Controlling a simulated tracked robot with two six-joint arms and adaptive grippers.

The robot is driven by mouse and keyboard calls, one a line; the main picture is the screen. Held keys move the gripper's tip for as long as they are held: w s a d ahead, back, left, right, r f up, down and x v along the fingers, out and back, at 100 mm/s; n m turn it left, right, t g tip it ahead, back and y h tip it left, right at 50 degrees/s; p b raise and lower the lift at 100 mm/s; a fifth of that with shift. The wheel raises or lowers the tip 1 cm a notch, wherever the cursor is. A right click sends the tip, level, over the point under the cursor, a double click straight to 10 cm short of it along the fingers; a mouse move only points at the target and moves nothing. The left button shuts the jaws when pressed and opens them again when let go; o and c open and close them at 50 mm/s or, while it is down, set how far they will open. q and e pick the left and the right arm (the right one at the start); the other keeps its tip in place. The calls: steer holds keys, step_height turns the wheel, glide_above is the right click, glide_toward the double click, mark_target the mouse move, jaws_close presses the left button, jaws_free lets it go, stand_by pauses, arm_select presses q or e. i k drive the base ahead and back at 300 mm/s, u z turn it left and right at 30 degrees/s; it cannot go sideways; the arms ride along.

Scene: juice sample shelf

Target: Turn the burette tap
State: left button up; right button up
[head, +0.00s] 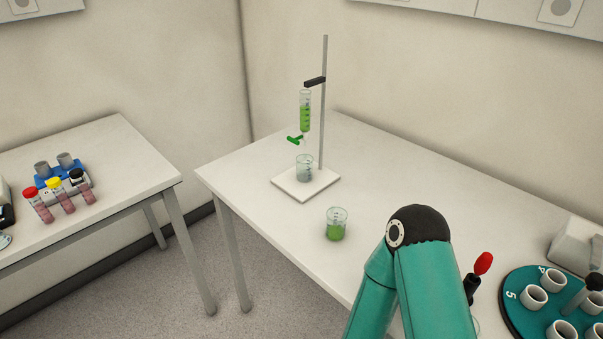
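The burette (305,111) holds green liquid and hangs upright in a dark clamp (315,81) on a metal stand rod (323,130). Its green tap (296,139) sits at the lower end, with the handle pointing left. A clear beaker (304,168) stands on the white stand base (321,185), below the burette; it looks empty. My teal arm, with a dark joint, comes in from the bottom right over the table's front edge. Neither gripper shows in the head view.
A beaker with green liquid (336,225) stands on the table (250,168) in front of the stand. A teal round rack (515,306) with white cups and a red-tipped item (483,264) are at right. The left table (120,150) carries tubes with coloured caps (54,184). A floor gap separates the tables.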

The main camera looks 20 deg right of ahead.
mark_target(295, 141)
steer(key=z, duration=0.1)
steer(key=k, duration=0.5)
steer(key=u, duration=1.1)
steer(key=i, duration=0.15)
steer(key=z, duration=2.4)
steer(key=k, duration=0.4)
steer(key=u, duration=0.65)
